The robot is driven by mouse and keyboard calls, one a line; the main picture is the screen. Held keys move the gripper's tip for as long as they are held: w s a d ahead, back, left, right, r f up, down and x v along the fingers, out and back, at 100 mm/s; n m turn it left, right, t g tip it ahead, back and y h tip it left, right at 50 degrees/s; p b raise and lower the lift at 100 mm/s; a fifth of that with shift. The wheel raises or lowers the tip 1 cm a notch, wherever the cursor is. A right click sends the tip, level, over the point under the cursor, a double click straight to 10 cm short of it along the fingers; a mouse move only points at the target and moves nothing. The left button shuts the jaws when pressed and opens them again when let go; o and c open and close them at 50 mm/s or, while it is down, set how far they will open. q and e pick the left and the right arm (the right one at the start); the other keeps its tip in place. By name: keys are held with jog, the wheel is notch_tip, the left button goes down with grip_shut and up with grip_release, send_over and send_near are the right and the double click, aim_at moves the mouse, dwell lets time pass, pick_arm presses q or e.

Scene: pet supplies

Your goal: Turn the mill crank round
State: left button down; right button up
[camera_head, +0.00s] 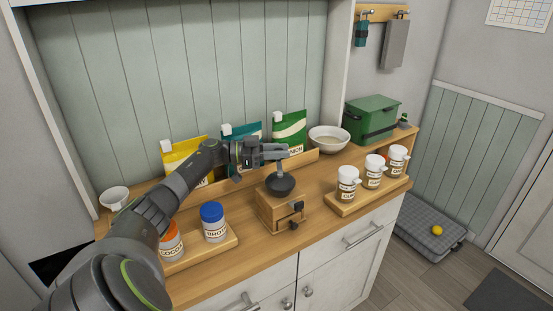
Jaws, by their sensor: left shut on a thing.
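The mill (277,207) stands on the wooden counter near the middle of the camera_head view. It has a wooden box body with a small drawer with a dark knob, and a dark bowl (281,186) on top. My left gripper (277,152) is right above the bowl, its arm coming in from the lower left. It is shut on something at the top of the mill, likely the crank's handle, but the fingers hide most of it. The crank arm itself is hard to make out. My right gripper is not in view.
A tray (226,246) with lidded jars stands left of the mill, and another tray (345,210) with several white jars stands right. Yellow, teal and green bags (290,128), a white bowl (329,137) and a green box (372,117) line the back.

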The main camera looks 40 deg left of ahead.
pick_arm(q)
jog(key=shift+w+r+h, duration=0.1)
jog(key=shift+r+h, duration=0.05)
jog(key=shift+h, duration=0.15)
jog(key=c, duration=1.2)
grip_release()
jog(key=shift+o, duration=0.2)
jog(key=shift+s+a+f+b, duration=0.25)
jog(key=shift+s+a+b, duration=0.05)
jog(key=shift+s+b, duration=0.05)
jog(key=b+v, duration=0.2)
jog(key=v, duration=0.4)
jog(key=shift+s+a+r, duration=0.2)
jog(key=shift+a+r, duration=0.05)
